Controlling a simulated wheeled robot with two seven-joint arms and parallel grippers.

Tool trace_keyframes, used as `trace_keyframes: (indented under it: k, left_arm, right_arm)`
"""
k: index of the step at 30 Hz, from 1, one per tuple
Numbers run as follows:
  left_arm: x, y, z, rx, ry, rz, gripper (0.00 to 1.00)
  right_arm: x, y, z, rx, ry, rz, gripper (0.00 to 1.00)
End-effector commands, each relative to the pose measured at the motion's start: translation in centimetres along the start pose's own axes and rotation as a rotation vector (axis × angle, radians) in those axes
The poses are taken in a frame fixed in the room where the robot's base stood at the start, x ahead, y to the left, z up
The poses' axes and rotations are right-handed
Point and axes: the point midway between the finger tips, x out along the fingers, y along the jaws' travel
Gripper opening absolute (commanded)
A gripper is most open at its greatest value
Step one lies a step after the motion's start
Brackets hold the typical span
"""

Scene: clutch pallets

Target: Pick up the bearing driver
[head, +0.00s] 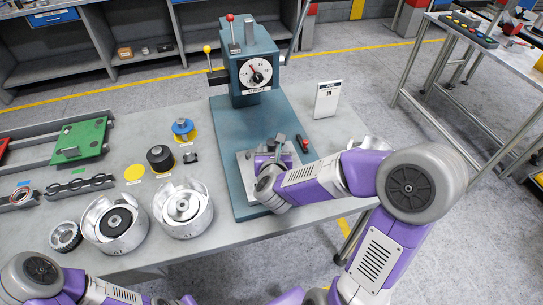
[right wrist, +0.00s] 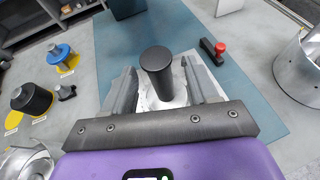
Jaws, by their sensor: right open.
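In the right wrist view a dark upright cylinder with a flat round top, which looks like the bearing driver (right wrist: 157,66), stands over a pale metal plate (right wrist: 184,97). My right gripper (right wrist: 160,82) is open, with one finger on each side of the cylinder. I cannot tell whether either finger touches it. In the head view my right gripper (head: 279,148) is over the plate (head: 244,168) on the press base and hides the cylinder. My left arm comes in at the lower left, and its gripper is out of view.
The teal press (head: 246,62) stands behind my right gripper. A red-ended black tool (head: 302,143) and a white sign (head: 327,99) are to its right. Silver housings (head: 183,209), a black part (head: 160,158) and a blue part (head: 183,129) stand to the left.

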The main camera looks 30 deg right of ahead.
Motion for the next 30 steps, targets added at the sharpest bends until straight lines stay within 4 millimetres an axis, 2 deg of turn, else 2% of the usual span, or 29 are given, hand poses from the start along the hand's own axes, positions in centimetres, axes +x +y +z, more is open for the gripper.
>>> trace_keyframes:
  k: [6,9,17,28,30]
  left_arm:
    - [0.2,-0.1,0.0,0.0,0.001,0.0,0.0]
    - [0.3,-0.1,0.0,0.0,0.001,0.0,0.0]
    - [0.3,-0.1,0.0,0.0,0.001,0.0,0.0]
    - [0.3,-0.1,0.0,0.0,0.0,0.0,0.0]
    - [0.3,-0.1,0.0,0.0,0.0,0.0,0.0]
  right_arm:
    - [3.3,0.1,0.0,0.003,0.003,0.0,0.58]
    - [4.1,0.1,0.0,0.003,0.001,0.001,0.58]
    - [4.3,0.1,0.1,0.0,0.0,0.001,0.58]
    - [4.3,0.1,0.1,0.001,0.0,0.001,0.03]
    - [4.3,0.1,0.1,0.001,0.0,0.001,0.0]
